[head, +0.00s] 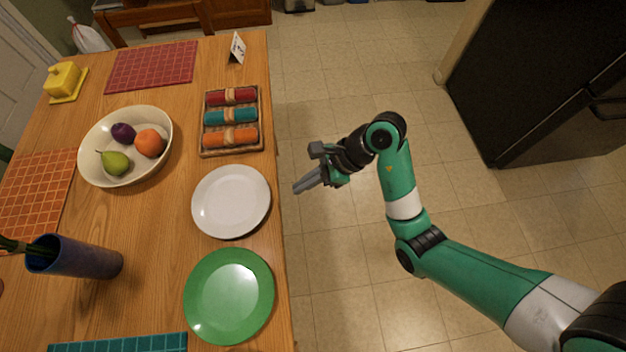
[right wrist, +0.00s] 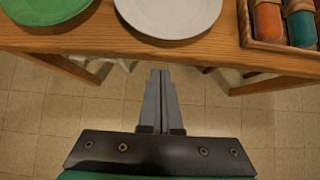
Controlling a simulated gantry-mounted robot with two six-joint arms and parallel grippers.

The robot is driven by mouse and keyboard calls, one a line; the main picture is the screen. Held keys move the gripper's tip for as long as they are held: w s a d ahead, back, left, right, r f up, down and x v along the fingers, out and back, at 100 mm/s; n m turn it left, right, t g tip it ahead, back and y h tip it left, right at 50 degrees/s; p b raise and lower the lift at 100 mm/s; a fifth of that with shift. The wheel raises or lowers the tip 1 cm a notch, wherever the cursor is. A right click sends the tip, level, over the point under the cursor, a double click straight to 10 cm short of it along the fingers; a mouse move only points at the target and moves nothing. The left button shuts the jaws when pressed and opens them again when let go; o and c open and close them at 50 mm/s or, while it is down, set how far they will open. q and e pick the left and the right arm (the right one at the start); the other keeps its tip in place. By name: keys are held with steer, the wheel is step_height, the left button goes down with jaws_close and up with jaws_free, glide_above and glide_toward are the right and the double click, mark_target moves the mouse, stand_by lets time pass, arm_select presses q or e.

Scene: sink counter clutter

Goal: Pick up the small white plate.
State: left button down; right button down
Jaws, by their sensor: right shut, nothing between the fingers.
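The small white plate (head: 231,201) lies flat on the wooden table near its right edge in the head view. It also shows at the top of the right wrist view (right wrist: 168,14), partly cut off by the frame. My right gripper (head: 296,190) is just off the table's right edge, over the floor, apart from the plate. In the right wrist view the fingers (right wrist: 160,75) are together with nothing between them, pointing toward the table edge and plate. My left gripper is not in view.
A green plate (head: 229,296) lies just below the white plate. A tray of rolled napkins (head: 205,140) lies above it. The table edge (head: 281,250) lies between gripper and plate.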

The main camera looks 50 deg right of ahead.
mark_target(266, 198)
steer(key=w+a, duration=0.1)
steer(key=a, duration=0.1)
steer(key=w+a+b, duration=0.2)
steer(key=w+a, duration=0.1)
steer(key=shift+w+a+f, duration=0.1)
steer(key=shift+a, duration=0.2)
steer(key=shift+f+b, duration=0.55)
steer(key=shift+b, duration=0.05)
steer(key=shift+d+p, duration=0.1)
steer(key=shift+p, duration=0.35)
steer(key=shift+f, duration=0.15)
